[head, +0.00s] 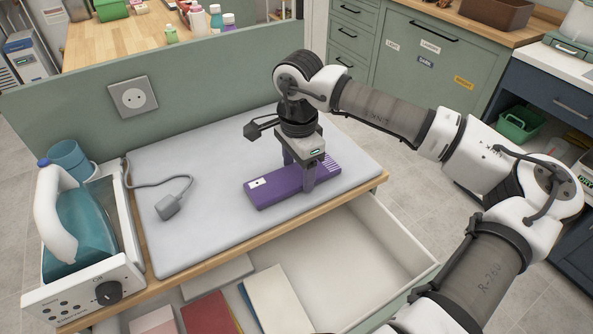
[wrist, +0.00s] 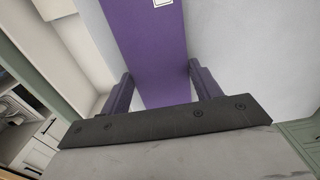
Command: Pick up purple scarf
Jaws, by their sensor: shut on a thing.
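The purple scarf (head: 275,193) is a flat folded strip with a small white label, lying on the grey ironing pad near its front right edge. It also shows in the wrist view (wrist: 150,45), running between the fingers. My gripper (head: 301,180) points down over the scarf, with one finger on each long side. It is shut on the scarf across its width. I cannot tell whether the scarf is lifted off the pad.
A steam iron station (head: 75,240) stands at the left. A grey plug with a cord (head: 168,206) lies on the pad (head: 220,160). Below the front edge, an open drawer (head: 395,235) holds folded cloths. A green partition with a socket (head: 133,97) stands behind.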

